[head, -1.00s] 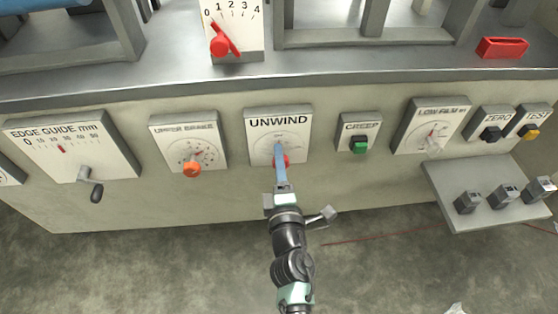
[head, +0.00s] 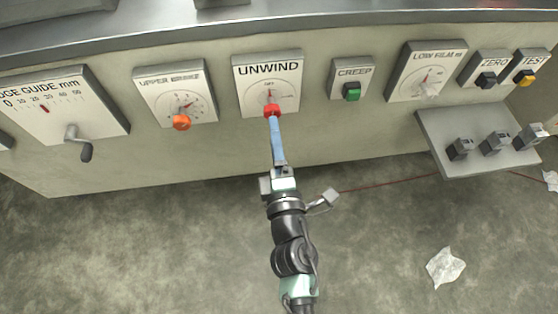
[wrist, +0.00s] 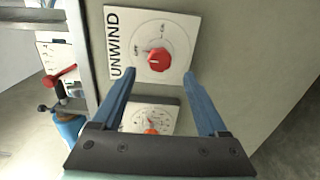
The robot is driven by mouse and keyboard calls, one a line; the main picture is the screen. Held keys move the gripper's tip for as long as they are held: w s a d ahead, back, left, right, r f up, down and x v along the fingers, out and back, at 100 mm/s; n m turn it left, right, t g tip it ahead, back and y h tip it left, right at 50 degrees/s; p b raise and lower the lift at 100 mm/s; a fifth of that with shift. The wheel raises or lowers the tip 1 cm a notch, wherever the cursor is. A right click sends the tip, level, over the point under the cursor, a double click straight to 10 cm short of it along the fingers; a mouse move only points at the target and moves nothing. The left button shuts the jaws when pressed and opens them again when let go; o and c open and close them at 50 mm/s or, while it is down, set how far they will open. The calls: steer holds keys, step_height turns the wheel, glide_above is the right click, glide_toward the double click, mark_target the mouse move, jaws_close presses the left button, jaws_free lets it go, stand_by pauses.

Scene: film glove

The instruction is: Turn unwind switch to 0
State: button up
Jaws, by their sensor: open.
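The UNWIND panel (head: 267,83) is a white plate on the front of the machine, with a red knob (head: 271,108) low on its dial. In the wrist view the red knob (wrist: 158,60) shows whole on the white UNWIND plate (wrist: 180,25), with a pale pointer and small dial marks too small to read. My gripper (head: 274,120) reaches up to the panel from below. In the wrist view its two blue fingers (wrist: 165,75) are wide apart and empty, with the knob beyond and between their tips. I see no contact with the knob.
The UPPER BRAKE panel (head: 172,93) with an orange knob (head: 181,122) is to the left, the CREEP panel (head: 352,72) with a green button to the right. A grey shelf (head: 440,140) juts out at the right. The floor in front is mostly clear, with crumpled paper (head: 445,267).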

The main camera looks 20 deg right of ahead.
steer(key=v, duration=0.6)
steer(key=shift+r, duration=0.1)
stand_by(0.4)
